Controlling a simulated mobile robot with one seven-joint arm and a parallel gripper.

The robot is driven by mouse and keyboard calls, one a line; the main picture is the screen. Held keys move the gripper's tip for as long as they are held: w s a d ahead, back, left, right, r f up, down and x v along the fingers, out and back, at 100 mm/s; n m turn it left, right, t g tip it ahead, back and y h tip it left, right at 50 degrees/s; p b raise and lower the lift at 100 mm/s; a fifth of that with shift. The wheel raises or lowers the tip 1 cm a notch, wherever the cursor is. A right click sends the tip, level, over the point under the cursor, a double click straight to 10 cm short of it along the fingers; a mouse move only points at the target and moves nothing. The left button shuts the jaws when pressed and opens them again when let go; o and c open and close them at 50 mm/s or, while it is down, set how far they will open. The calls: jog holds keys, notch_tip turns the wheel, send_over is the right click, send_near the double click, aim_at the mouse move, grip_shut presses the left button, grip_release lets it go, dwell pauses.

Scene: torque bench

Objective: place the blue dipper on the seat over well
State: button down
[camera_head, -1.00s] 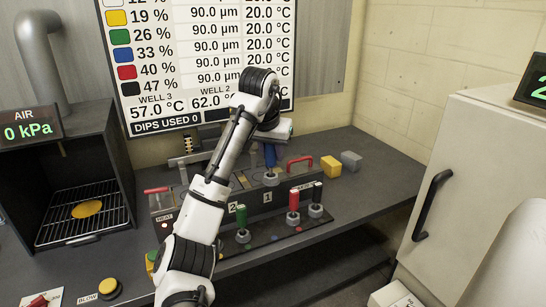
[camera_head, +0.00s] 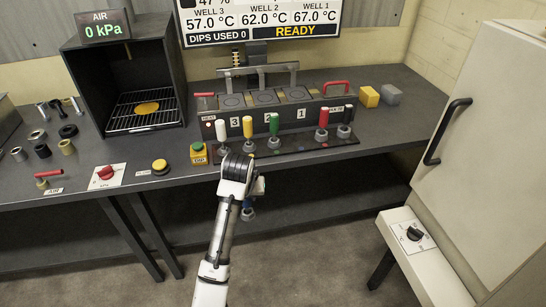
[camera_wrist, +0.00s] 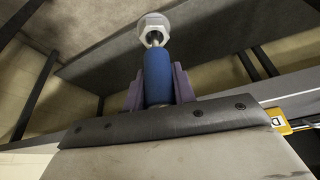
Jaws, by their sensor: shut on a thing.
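My gripper (camera_head: 254,194) is in front of the bench's front edge, below the bench top, and is shut on the blue dipper. In the wrist view the blue dipper (camera_wrist: 158,76) stands between both fingers, its metal hex end pointing away from the gripper. In the head view its blue handle (camera_head: 248,203) is mostly hidden by my wrist, with the grey end below. The well block (camera_head: 310,117) is on the bench, with plates 3, 2 and 1 from left to right. Round seats show on its top over well 3 (camera_head: 232,100), well 2 (camera_head: 264,97) and well 1 (camera_head: 297,93).
A rack (camera_head: 290,145) before the block holds white, yellow, green, red and black dippers. A cabinet (camera_head: 485,130) bounds the right side.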

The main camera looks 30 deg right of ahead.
jog(key=s+a+f+n+y, duration=0.1)
jog(key=s+a+f+n, duration=0.1)
jog(key=a+f, duration=0.7)
jog(key=s+a+f+n+y, duration=0.1)
jog(key=s+a+f+n, duration=0.2)
jog(key=a+f, duration=0.7)
notch_tip(320, 180, down, 4)
jog(key=shift+s+f, duration=0.15)
jog(key=shift+s, duration=1)
jog(key=shift+w, duration=0.1)
jog(key=shift+w, duration=0.15)
